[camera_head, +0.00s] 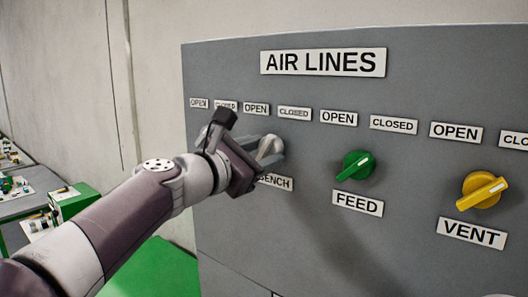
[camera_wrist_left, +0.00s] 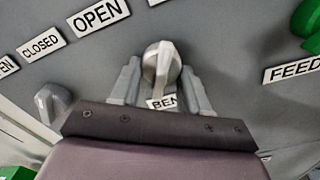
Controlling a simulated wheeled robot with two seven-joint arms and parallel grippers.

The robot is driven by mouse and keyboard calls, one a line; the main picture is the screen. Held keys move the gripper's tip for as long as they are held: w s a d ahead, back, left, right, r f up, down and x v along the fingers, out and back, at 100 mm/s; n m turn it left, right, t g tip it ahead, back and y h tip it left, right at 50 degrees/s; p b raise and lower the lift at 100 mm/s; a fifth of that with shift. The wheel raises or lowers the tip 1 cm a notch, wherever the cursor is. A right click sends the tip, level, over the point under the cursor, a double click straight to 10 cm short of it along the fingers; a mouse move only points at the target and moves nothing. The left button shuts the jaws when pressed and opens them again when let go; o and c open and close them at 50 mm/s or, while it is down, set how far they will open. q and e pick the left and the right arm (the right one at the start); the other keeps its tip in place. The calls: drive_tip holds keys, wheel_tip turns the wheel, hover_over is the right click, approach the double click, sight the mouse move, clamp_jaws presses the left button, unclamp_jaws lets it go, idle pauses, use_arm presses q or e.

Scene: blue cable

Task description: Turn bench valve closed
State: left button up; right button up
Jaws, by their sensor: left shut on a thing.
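The bench valve (camera_head: 268,147) is a pale grey knob on the grey panel, above the partly covered BENCH label (camera_head: 275,182). My left gripper (camera_head: 262,151) is at this knob and partly covers it in the head view. In the left wrist view, the knob (camera_wrist_left: 160,62) sits between the two fingers of my left gripper (camera_wrist_left: 160,92), which is shut on it. The knob's raised grip runs nearly up and down in that view, with an OPEN label (camera_wrist_left: 98,15) at its upper left. My right gripper is not in view.
To the right are a green FEED knob (camera_head: 356,166) and a yellow VENT knob (camera_head: 483,190). Another grey knob (camera_wrist_left: 52,102) is close on the left in the left wrist view. A bench with small parts (camera_head: 32,205) stands far left.

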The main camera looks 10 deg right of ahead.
use_arm(q)
drive_tip(key=shift+f+m+b, duration=0.2)
drive_tip(key=shift+m+b, duration=0.1)
drive_tip(key=shift+b, duration=0.1)
drive_tip(key=shift+a+m+b, duration=0.1)
drive_tip(key=shift+m+b, duration=0.4)
drive_tip(key=shift+m, duration=0.2)
drive_tip(key=shift+r+m, duration=0.2)
drive_tip(key=shift+m, duration=0.3)
drive_tip(key=shift+r, duration=0.25)
drive_tip(key=o, duration=1)
drive_tip(key=shift+f, duration=0.1)
